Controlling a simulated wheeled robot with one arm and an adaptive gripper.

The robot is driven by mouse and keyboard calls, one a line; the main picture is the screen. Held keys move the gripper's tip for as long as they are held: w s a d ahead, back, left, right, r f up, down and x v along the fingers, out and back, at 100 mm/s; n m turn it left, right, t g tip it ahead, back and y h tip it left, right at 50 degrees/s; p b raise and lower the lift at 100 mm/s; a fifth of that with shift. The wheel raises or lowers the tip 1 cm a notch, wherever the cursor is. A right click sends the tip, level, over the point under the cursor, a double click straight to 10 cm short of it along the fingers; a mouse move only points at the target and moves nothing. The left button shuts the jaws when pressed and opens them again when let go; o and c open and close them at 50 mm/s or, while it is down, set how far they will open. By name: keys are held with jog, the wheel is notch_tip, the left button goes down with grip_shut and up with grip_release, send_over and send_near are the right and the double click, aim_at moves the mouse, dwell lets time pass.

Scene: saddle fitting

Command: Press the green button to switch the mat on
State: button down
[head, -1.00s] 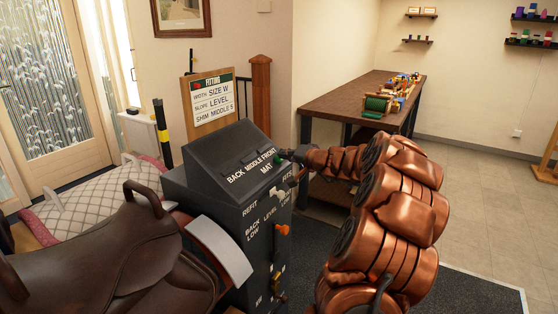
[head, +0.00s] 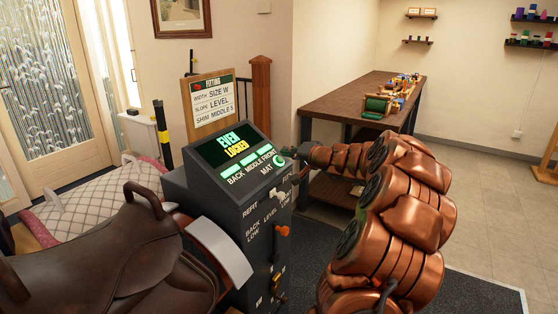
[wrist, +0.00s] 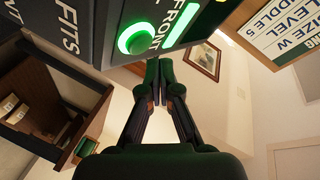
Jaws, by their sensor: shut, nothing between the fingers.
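The green button (head: 278,161) sits beside the word MAT on the dark console (head: 222,200). It glows with a bright ring, and it also shows large in the wrist view (wrist: 135,38). The console's screen (head: 232,144) is lit and reads EVEN and LOCKED, with green bars lit above BACK, MIDDLE and FRONT. My gripper (wrist: 159,66) is shut and empty. In the wrist view its fingertips are apart from the button, below and to its right in the picture. In the head view my gripper is just right of the button.
A brown saddle (head: 110,240) stands left of the console. Levers, one with an orange knob (head: 283,230), stick out of the console's side. A sign board (head: 213,103) stands behind it. A workbench (head: 345,97) with small items is at the back.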

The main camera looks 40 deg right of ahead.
jog(key=s+r+p, duration=0.1)
jog(key=s+r, duration=0.2)
jog(key=r, duration=0.2)
jog(key=shift+d+p, duration=0.3)
jog(key=shift+d, duration=0.15)
jog(key=shift+s, duration=0.1)
dwell(0.5)
